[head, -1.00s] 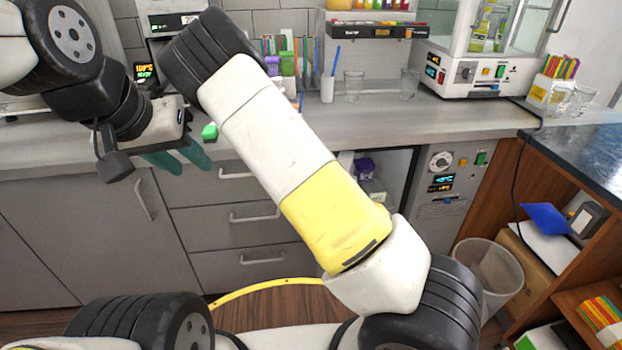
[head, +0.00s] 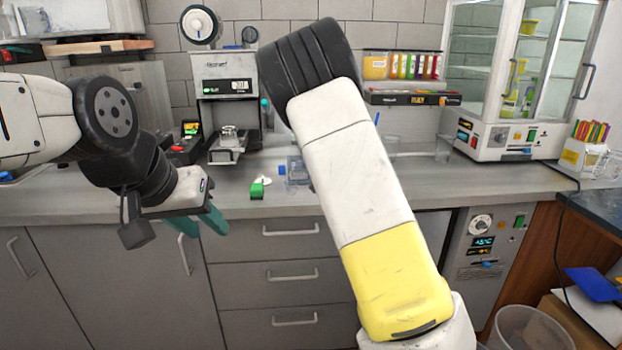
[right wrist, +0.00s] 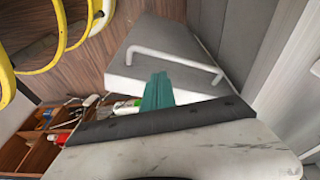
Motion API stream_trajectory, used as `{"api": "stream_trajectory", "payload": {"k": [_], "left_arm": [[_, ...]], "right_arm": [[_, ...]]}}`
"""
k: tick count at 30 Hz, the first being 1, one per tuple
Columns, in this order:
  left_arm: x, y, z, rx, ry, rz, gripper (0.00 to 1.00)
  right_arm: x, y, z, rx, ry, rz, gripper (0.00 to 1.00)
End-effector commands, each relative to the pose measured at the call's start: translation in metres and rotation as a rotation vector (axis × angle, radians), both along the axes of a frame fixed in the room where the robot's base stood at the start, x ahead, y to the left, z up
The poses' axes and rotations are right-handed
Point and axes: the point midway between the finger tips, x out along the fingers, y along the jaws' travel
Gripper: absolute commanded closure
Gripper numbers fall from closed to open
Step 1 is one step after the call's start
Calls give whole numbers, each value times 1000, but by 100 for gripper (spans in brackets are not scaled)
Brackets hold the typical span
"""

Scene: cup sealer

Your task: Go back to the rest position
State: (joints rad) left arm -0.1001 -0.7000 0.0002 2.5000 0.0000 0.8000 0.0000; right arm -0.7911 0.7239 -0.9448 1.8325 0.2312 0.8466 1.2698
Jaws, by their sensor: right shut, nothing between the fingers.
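My left gripper (head: 204,228) shows at the left in the head view, with its teal fingers pointing down in front of the counter's front edge. The fingers look a little apart, with nothing seen between them. My right arm crosses the middle of the head view, and its gripper is outside that view.
The cup sealer (head: 226,85) stands on the counter (head: 330,195) at the back wall. A glass-doored cabinet (head: 520,75) stands at the right. A bin (head: 530,330) is on the floor at lower right.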

Motion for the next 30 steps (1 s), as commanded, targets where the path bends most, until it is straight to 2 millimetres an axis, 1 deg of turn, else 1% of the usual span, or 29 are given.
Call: {"api": "stream_trajectory", "payload": {"k": [1,3,5,8,12,15,20,21,24,27,30], "left_arm": [[0,0,0,0,0,0,64],[0,0,0,0,0,0,64],[0,0,0,0,0,0,64],[0,0,0,0,0,0,64],[0,0,0,0,0,0,64],[0,0,0,0,0,0,64],[0,0,0,0,0,0,64],[0,0,0,0,0,0,64],[0,0,0,0,0,0,64],[0,0,0,0,0,0,64],[0,0,0,0,0,0,64]], "right_arm": [[-10,0,7,64,8,37,100],[-25,4,17,147,15,117,100],[-38,7,28,212,11,193,100],[-59,13,50,302,-15,331,100],[-89,21,86,384,-88,544,100],[-113,24,113,403,-156,703,100],[-154,27,153,360,-277,964,100],[-164,27,162,335,-304,1027,100],[-192,27,180,247,-364,1183,100],[-215,27,191,142,-400,1316,100],[-233,26,198,46,-415,1411,100]]}}
